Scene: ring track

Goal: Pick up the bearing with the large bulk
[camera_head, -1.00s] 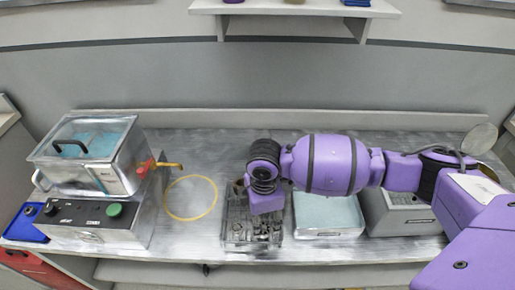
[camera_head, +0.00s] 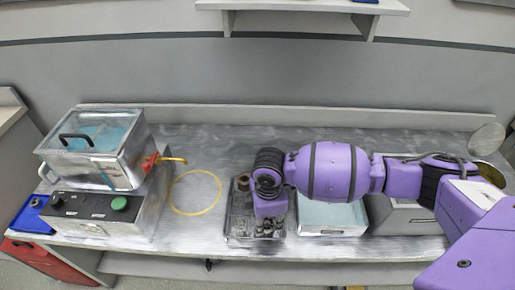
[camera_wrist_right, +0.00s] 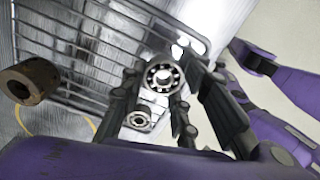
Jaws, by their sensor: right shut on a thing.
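My right gripper (camera_head: 266,222) points down over the wire basket tray (camera_head: 239,229) in the head view, with the wrist hiding part of the tray. In the right wrist view its dark fingers (camera_wrist_right: 162,92) are closed on a round metal bearing (camera_wrist_right: 162,76) with visible balls, held between the fingertips. A smaller ring-shaped metal part (camera_wrist_right: 138,120) shows just below it, near the left finger. A brown hollow cylinder (camera_wrist_right: 28,82) is at the left; it also shows beside my wrist in the head view (camera_head: 243,182). My left gripper is out of view.
A pale blue-bottomed tray (camera_head: 332,216) and a grey box (camera_head: 400,216) stand right of the basket. A yellow ring track (camera_head: 173,200) lies to the left, beside a metal machine (camera_head: 97,215) with a green knob. The back of the bench is clear.

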